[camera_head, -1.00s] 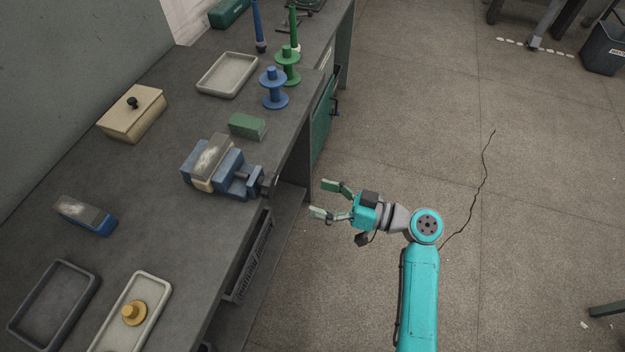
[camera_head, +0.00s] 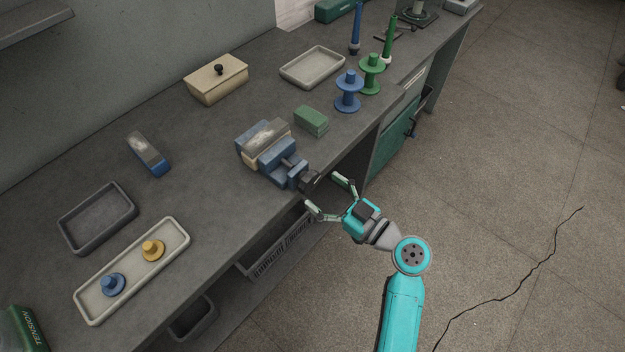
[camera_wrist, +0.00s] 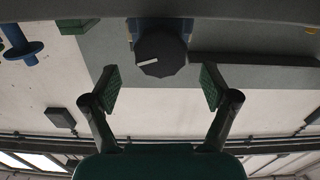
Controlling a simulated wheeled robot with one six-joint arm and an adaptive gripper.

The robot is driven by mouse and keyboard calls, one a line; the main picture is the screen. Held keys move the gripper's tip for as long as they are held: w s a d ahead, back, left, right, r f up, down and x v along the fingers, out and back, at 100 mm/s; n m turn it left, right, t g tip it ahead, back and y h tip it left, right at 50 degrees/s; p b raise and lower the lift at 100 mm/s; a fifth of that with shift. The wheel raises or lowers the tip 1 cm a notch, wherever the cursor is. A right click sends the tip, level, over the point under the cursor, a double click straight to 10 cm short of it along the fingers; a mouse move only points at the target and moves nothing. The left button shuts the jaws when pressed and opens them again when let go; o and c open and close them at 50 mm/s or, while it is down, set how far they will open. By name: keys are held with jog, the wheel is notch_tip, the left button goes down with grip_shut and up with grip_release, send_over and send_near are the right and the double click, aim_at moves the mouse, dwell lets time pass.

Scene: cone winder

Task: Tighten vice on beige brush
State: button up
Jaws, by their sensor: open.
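The blue vice (camera_head: 284,163) stands at the bench's front edge in the head view. The beige brush (camera_head: 266,138), with a grey bristle top, sits between its jaws; I cannot tell how firmly. The vice's dark knob (camera_head: 311,181) faces out over the edge. My gripper (camera_head: 325,197) is open in front of the knob, its fingers to either side. In the wrist view the knob (camera_wrist: 160,53), with a white mark, lies ahead between the open fingers (camera_wrist: 162,88). A gap shows on both sides, so the fingers do not touch it.
A green block (camera_head: 311,121) and blue and green spools (camera_head: 348,92) stand right of the vice. A blue brush (camera_head: 149,154), a dark tray (camera_head: 132,215) and a beige tray (camera_head: 82,306) with knobs lie left. Open floor lies right of the bench.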

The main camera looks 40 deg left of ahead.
aim_at(314, 183)
jog(key=shift+w+a, duration=0.15)
jog(key=shift+a, duration=2.05)
jog(key=c, duration=1.2)
jog(key=shift+o, duration=0.2)
jog(key=shift+m, duration=0.4)
jog(key=m, duration=0.3)
jog(key=shift+w, duration=0.1)
jog(key=shift+m, duration=2.1)
jog(key=shift+w, duration=0.1)
